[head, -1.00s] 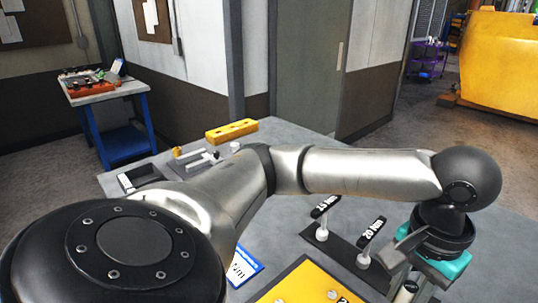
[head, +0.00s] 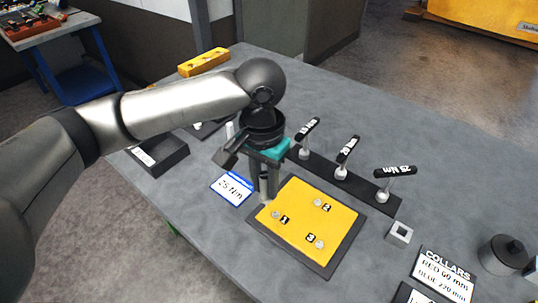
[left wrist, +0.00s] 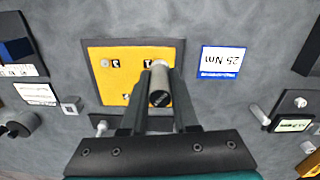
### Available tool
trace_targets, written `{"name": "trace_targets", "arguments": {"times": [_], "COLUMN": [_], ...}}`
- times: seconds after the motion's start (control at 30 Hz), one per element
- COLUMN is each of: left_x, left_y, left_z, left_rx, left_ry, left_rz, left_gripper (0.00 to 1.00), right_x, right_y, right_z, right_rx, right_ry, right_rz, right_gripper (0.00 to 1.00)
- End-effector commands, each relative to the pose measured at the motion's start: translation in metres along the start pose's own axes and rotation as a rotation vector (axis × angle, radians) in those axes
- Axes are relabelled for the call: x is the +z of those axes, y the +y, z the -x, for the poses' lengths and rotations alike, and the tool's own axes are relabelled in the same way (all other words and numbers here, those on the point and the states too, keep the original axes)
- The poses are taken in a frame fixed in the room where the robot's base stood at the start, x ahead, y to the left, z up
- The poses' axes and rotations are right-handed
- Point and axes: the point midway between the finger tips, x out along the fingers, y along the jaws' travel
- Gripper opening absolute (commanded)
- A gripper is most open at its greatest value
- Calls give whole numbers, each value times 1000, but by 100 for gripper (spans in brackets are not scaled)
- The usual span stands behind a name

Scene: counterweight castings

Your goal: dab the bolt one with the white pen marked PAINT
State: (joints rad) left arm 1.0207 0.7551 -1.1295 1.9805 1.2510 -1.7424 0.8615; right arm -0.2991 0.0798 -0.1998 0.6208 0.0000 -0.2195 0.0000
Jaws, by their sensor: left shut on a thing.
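My left gripper (head: 263,187) is shut on a pale pen (head: 264,190) held roughly upright over the left side of the yellow plate (head: 332,228). In the left wrist view the pen (left wrist: 160,86) stands between the fingers, its dark end towards the camera; its lettering is too small to read. Bolt 1 (head: 276,215) sits on the plate just beside the pen's lower end. I cannot tell whether they touch. Bolt 2 (head: 318,202) and bolt 3 (head: 319,244) are on the same plate, farther from the pen. My right gripper is not in view.
A blue-edged 25 Nm card (head: 232,188) lies left of the plate. Several handled tools stand in a dark rack (head: 358,190) behind it, the nearest marked 25 Nm (head: 395,171). A grey square block (head: 399,233) and a COLLARS sign (head: 443,275) are to the right.

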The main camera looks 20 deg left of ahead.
Motion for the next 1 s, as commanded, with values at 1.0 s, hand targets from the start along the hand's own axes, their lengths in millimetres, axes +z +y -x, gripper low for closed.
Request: {"name": "trace_targets", "arguments": {"times": [1.0], "left_x": [-27], "left_y": [11], "left_z": [-1], "left_rx": [-32], "left_ry": [2], "left_rz": [-364], "left_gripper": [0], "right_x": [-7], "right_y": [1], "right_z": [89], "right_rx": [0], "right_ry": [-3], "right_rz": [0], "right_gripper": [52]}}
